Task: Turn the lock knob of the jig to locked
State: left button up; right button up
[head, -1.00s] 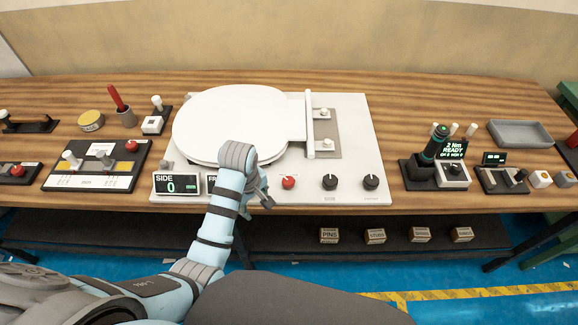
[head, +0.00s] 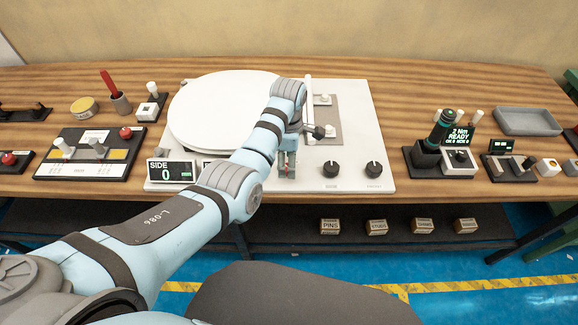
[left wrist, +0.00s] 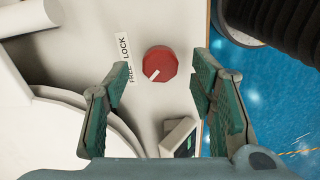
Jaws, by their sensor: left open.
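The red lock knob (left wrist: 160,63) shows in the left wrist view, with a white mark on its lower-left side. The FREE and LOCK label (left wrist: 125,60) is left of it; the mark points nearer the FREE end. My left gripper (left wrist: 158,82) is open, with one finger on each side of the knob's lower part and gaps to both. In the head view my left gripper (head: 287,163) points down at the front of the white jig plate (head: 350,100), largely hiding the knob. My right gripper is not in view.
Two black knobs (head: 331,169) (head: 373,169) stand right of my gripper. A display reading SIDE 0 (head: 171,171) stands to the left. The round white lid (head: 215,105) lies behind my arm. A driver in a stand (head: 437,135) is further right.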

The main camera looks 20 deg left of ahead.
pick_arm(q)
notch_tip(320, 180, down, 2)
jog(key=shift+c, duration=0.3)
jog(key=c, duration=1.1)
